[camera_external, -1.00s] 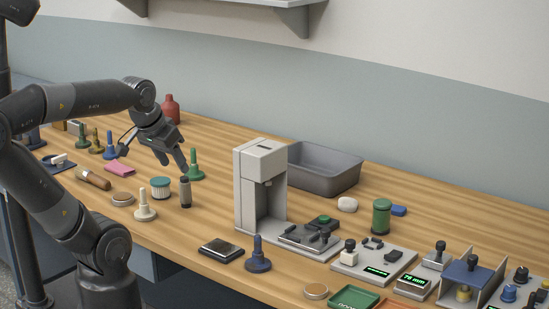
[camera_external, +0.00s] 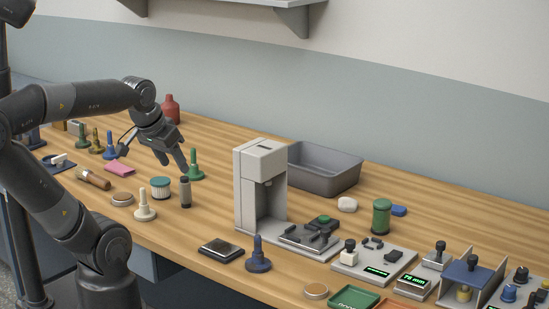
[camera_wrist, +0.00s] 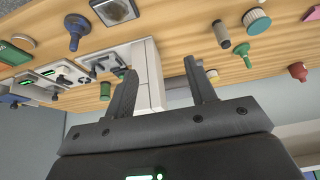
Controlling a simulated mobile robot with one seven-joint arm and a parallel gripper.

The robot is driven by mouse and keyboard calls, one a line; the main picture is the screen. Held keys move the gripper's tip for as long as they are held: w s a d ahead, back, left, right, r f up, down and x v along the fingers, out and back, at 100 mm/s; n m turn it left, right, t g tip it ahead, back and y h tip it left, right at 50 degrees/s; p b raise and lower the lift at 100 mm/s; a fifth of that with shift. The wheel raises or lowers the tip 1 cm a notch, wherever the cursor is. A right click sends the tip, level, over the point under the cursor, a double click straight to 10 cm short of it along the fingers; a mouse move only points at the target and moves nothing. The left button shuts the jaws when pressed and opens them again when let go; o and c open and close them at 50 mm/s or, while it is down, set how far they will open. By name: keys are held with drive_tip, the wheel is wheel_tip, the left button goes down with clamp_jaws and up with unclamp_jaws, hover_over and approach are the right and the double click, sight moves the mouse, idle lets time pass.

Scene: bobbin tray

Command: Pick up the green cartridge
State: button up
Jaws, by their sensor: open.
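The green cartridge (camera_external: 381,216) is a green cylinder standing upright on the wooden bench, right of the grey bin. In the wrist view a small green cylinder (camera_wrist: 105,91), seen upside down at the left, looks like the same cartridge. My gripper (camera_external: 154,160) is open and empty, well to the left of the cartridge, above the bench near a green peg. In the wrist view my gripper's two fingers (camera_wrist: 161,68) are spread apart with nothing held between them.
A tall beige machine (camera_external: 262,185) and the grey bin (camera_external: 335,185) stand between my gripper and the cartridge. A white rounded object (camera_external: 347,204) and a blue block (camera_external: 398,210) lie beside the cartridge. Bench behind the cartridge is clear.

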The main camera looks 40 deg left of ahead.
drive_tip(key=o, duration=0.4)
drive_tip(key=shift+o, duration=0.2)
drive_tip(key=shift+r, duration=0.1)
